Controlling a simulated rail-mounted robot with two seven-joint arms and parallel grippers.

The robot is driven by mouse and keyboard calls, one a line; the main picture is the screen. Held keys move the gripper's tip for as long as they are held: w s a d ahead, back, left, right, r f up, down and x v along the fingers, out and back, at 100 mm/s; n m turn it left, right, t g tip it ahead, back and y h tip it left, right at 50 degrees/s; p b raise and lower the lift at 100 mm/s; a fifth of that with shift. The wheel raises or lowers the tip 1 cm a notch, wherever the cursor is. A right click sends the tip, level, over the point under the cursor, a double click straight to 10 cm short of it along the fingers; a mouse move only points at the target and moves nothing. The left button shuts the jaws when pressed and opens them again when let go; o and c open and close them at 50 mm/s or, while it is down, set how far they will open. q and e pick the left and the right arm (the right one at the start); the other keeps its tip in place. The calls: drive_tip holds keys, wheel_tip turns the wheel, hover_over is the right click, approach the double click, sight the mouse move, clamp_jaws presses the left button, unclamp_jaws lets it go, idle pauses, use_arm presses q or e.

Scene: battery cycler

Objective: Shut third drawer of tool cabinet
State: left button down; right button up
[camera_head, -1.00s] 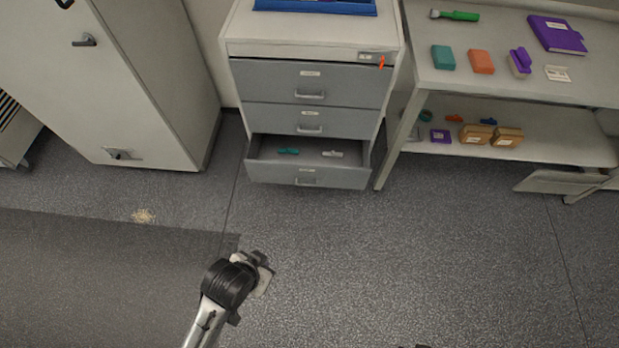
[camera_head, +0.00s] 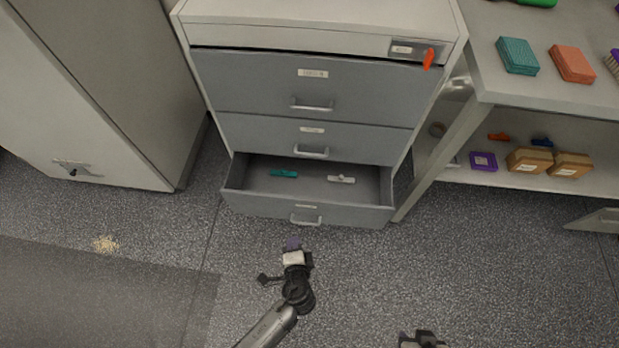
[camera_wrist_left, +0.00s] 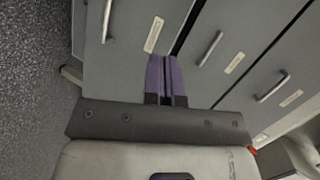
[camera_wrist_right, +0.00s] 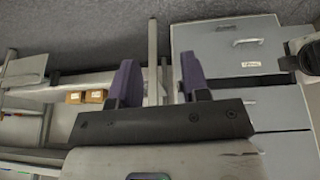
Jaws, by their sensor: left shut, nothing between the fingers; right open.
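The tool cabinet (camera_head: 430,18) stands ahead with a stack of grey drawers. The third drawer (camera_head: 340,213), the lowest, is pulled open and shows a teal item (camera_head: 284,173) and a pale grey item (camera_head: 341,179) inside. The two drawers above it are closed. My left gripper (camera_head: 293,243) is shut and empty, just in front of the third drawer's handle (camera_head: 305,220). In the left wrist view its purple fingers (camera_wrist_left: 166,75) point at the drawer fronts; contact cannot be told. My right gripper (camera_wrist_right: 158,80) is open and empty, low at the front right of the head view.
A tall cabinet (camera_head: 100,90) stands left of the tool cabinet. A workbench (camera_head: 490,70) with a lower shelf stands to the right, holding boxes (camera_head: 528,160).

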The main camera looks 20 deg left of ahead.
use_arm(q)
drive_tip(key=w+m+t+h, duration=0.1)
drive_tip(key=m, duration=0.1)
drive_tip(key=m+t+h+b, duration=0.2)
drive_tip(key=b, duration=0.2)
approach(311, 203)
drive_tip(key=x, duration=0.6)
drive_tip(key=shift+d, duration=0.1)
drive_tip(key=shift+w, duration=0.5)
use_arm(e)
drive_tip(key=s+f, duration=0.3)
drive_tip(key=f, duration=0.2)
drive_tip(key=shift+f, duration=0.25)
drive_tip(key=shift+d, duration=0.1)
use_arm(q)
drive_tip(key=shift+w, duration=0.15)
